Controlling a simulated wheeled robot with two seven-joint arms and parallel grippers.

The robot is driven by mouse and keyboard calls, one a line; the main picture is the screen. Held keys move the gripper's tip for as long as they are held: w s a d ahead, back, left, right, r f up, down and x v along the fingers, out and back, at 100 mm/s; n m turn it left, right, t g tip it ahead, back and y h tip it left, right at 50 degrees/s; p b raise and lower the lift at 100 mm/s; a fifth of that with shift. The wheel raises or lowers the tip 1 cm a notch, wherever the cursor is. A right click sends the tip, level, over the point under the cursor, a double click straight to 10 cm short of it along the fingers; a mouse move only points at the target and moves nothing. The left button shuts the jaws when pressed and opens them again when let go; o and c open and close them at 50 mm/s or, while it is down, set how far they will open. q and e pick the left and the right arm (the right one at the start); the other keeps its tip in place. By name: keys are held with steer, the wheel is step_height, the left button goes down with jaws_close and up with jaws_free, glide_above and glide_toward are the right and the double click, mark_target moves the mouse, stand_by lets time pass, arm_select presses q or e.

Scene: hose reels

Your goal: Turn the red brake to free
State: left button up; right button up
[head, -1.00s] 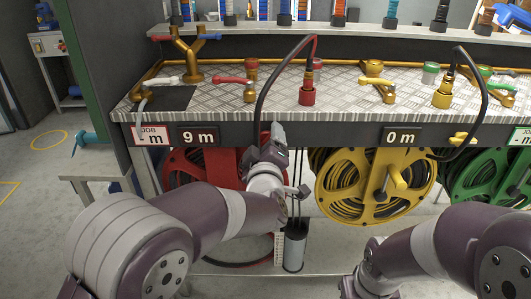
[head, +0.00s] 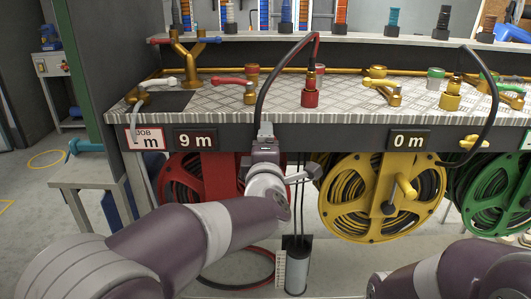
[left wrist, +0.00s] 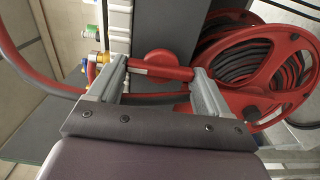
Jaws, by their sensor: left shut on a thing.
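The red brake (left wrist: 160,67) shows in the left wrist view as a red bar with a round hub, at the dark front panel of the bench. My left gripper (left wrist: 158,72) is shut on the red brake, with one grey finger at each end of the bar. In the head view my left gripper (head: 264,135) is at the bench's front edge, right of the 9 m display, and hides the brake. The red reel (head: 183,190) hangs under the bench, partly behind my left arm. My right gripper is out of view; only part of my right arm shows.
The yellow reel (head: 380,200) and green reel (head: 493,200) are to the right. A black hose (head: 262,95) rises from the front edge beside my left gripper. A yellow brake (head: 474,143) sits on the panel. A grey cylinder (head: 297,270) stands below.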

arm_select(q)
steer(key=shift+f, duration=0.1)
stand_by(0.4)
steer(key=o, duration=1)
steer(key=s+p, duration=0.3)
steer(key=s, duration=0.9)
steer(key=shift+s, duration=0.4)
